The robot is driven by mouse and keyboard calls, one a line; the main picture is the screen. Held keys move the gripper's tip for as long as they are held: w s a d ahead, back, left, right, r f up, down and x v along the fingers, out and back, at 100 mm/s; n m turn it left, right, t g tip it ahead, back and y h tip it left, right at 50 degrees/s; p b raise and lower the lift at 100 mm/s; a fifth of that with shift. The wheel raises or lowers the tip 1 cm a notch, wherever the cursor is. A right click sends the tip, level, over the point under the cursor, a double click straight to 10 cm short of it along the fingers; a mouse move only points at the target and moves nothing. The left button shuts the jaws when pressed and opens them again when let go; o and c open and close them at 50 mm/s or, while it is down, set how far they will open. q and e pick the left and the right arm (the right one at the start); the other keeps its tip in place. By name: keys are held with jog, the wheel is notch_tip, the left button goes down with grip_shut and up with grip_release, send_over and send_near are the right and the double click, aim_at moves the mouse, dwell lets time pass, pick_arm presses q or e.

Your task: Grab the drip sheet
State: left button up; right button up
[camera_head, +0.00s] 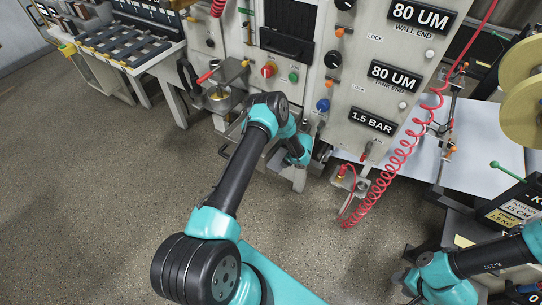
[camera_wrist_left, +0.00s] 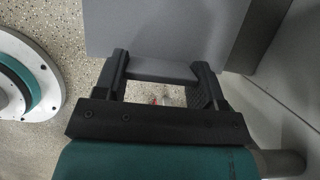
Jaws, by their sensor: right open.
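No sheet is clearly marked as the drip sheet. A broad pale sheet (camera_head: 490,168) lies under the machine front at the right of the head view, and a small cream piece (camera_head: 463,241) lies below it near my right arm. I cannot tell whether either is the drip sheet. My right gripper (camera_head: 409,281) is at the lower right, open, small and partly hidden by its own wrist. My left gripper (camera_wrist_left: 161,65) has its fingers apart in the left wrist view, with a grey panel (camera_wrist_left: 150,35) beyond the fingertips. I see nothing held in it.
The machine front (camera_head: 345,110) has knobs and displays. A red coiled hose (camera_head: 400,157) hangs before it. Yellow rolls (camera_head: 522,85) and a black labelled box (camera_head: 515,208) stand at the right. A slotted bench (camera_head: 125,45) is at the back left. The speckled floor (camera_head: 80,200) is clear.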

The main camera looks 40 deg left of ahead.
pick_arm(q)
jog(key=c, duration=0.4)
jog(key=s+d+r, duration=0.1)
jog(key=s+d, duration=0.1)
jog(key=d, duration=0.6)
jog(key=s+d+r, duration=0.2)
jog(key=d, duration=0.7)
jog(key=shift+s+d+r, duration=0.2)
jog(key=shift+s+r, duration=0.05)
